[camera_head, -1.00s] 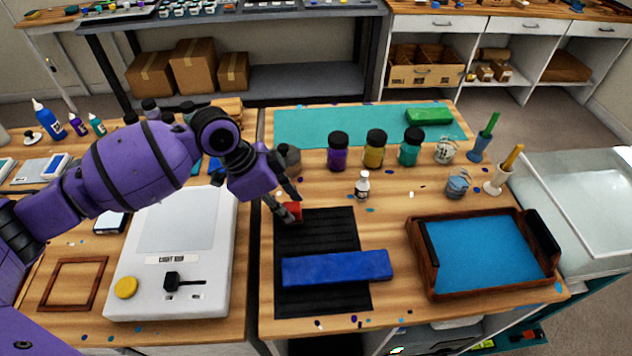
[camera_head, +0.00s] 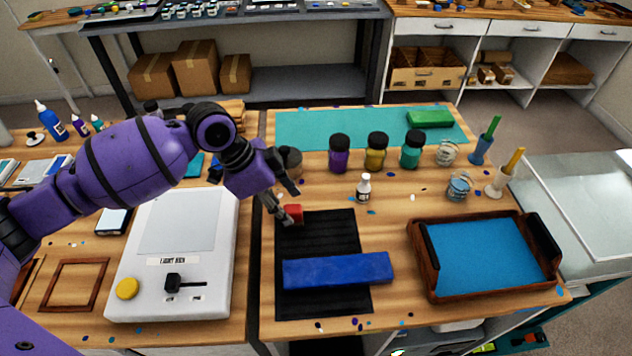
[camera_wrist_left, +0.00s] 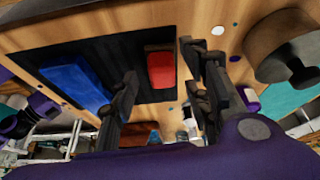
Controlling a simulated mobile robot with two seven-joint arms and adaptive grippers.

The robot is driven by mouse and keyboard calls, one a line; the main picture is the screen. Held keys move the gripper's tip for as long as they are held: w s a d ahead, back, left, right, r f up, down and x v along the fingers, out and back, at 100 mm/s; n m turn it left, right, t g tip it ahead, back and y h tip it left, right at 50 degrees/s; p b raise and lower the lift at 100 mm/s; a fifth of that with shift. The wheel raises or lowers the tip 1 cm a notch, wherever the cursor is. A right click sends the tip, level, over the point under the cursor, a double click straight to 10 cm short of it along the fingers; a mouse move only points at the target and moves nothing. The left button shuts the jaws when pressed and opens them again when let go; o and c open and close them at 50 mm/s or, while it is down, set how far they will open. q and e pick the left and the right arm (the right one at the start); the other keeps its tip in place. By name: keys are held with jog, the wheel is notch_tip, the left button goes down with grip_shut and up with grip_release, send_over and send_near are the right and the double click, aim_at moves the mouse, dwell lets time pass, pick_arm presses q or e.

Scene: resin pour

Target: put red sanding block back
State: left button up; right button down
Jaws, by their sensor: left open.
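The red sanding block (camera_head: 293,214) lies at the top left corner of the black ribbed mat (camera_head: 335,236). It shows whole in the left wrist view (camera_wrist_left: 161,70), lying on the mat's end. The long blue block (camera_head: 337,270) lies across the lower part of the mat. My left gripper (camera_head: 289,206) is open, its fingers beside and just above the red block. In the left wrist view its two fingers (camera_wrist_left: 160,88) stand apart on either side of the red block, and nothing is held.
A green block (camera_head: 429,118) lies on the teal mat (camera_head: 300,128) at the back. Several jars and a small white bottle (camera_head: 363,188) stand behind the black mat. A wooden tray with a blue base (camera_head: 480,256) is at right. The white light box (camera_head: 150,295) is at left.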

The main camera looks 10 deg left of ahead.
pick_arm(q)
jog(key=v, duration=1)
jog(key=shift+r, duration=0.25)
jog(key=shift+a, duration=0.1)
